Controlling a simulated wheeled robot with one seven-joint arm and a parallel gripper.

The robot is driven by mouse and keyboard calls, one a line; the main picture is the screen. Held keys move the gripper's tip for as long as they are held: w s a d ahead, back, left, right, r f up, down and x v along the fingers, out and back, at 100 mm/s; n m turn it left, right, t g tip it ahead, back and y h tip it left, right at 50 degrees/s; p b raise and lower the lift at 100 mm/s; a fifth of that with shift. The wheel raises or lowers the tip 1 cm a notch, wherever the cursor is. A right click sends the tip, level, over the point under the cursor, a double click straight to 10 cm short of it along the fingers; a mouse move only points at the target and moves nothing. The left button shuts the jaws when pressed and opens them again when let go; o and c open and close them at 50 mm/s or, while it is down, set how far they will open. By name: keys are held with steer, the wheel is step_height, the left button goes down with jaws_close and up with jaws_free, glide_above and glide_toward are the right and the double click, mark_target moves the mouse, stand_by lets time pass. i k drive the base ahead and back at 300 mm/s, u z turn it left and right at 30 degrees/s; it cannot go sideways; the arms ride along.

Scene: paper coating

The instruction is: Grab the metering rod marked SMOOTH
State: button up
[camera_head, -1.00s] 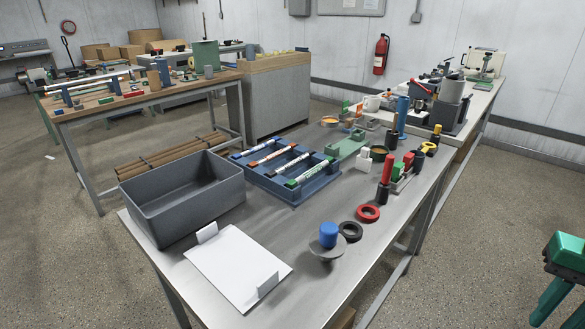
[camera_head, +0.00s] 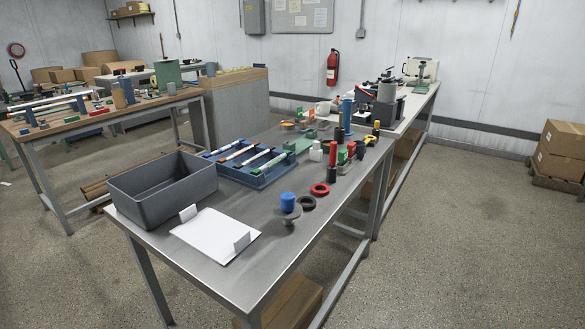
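A blue rack (camera_head: 262,184) stands on the metal table, right of the grey bin. Several metering rods lie side by side in it, each pale in the middle with coloured ends. They include a blue-ended rod (camera_head: 221,150), a red-ended rod (camera_head: 237,152) and a green-ended rod (camera_head: 270,161) nearest the right side. Their markings are too small to read, so I cannot tell which one says SMOOTH. My gripper is not in view.
A grey bin (camera_head: 160,202) and a white sheet (camera_head: 212,238) are at the near left of the table (camera_head: 262,256). A blue-topped weight (camera_head: 288,205), rings and upright red and black tools line the right edge. Open floor lies to the right.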

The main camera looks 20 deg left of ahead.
mark_target(269, 150)
steer(key=z, duration=0.65)
steer(key=i, duration=1.15)
steer(key=u, duration=0.35)
steer(key=i, duration=1.1)
steer(key=u, duration=1.1)
steer(key=i, duration=0.8)
steer(key=u, duration=0.6)
